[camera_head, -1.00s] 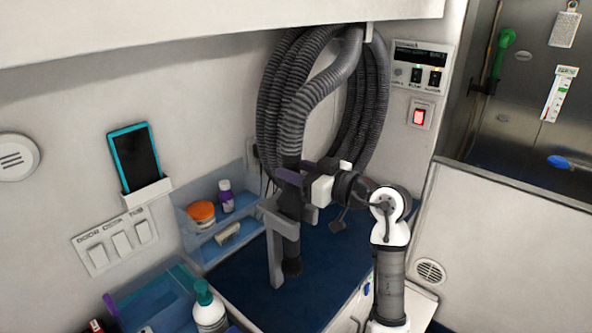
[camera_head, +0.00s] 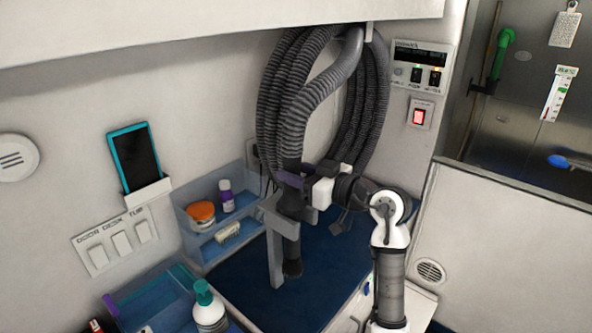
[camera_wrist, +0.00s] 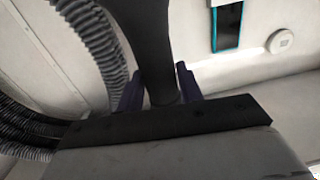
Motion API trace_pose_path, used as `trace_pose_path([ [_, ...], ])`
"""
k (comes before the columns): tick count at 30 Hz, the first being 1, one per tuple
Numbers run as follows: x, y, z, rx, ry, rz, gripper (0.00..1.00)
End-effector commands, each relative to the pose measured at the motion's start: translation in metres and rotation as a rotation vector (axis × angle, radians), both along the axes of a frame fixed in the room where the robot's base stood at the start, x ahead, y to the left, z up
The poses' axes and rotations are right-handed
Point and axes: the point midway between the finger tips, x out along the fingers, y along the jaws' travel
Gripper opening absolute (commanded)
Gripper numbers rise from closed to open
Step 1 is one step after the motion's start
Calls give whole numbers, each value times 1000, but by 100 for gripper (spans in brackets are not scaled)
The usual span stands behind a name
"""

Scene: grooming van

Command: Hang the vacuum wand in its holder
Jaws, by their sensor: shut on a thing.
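The vacuum wand (camera_head: 292,252) is a dark tube on the end of the ribbed grey hose (camera_head: 290,125). My gripper (camera_head: 291,180) is shut on the wand's upper part, just below the hose. In the wrist view the wand (camera_wrist: 150,45) runs between the two purple fingers of my gripper (camera_wrist: 158,92). The holder (camera_head: 274,250) is a grey bracket on a post, at the wand's left side in the head view. The wand hangs nearly upright at the bracket's arm. I cannot tell whether it sits inside the holder or only in front of it.
The coiled hose hangs from a wall hook (camera_head: 369,32). A blue shelf (camera_head: 205,245) with an orange-lidded jar (camera_head: 201,214) and a purple-capped bottle (camera_head: 226,196) stands left of the holder. The blue surface (camera_head: 330,265) right of the wand is clear.

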Motion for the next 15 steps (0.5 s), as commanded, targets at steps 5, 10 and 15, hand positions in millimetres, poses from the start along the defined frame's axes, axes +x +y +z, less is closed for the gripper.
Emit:
trace_pose_path([
  [5, 0, 0, -4, 1, -3, -1, 9],
  [10, 0, 0, -6, 1, -3, 0, 9],
  [15, 0, 0, -6, 1, -3, 0, 42],
])
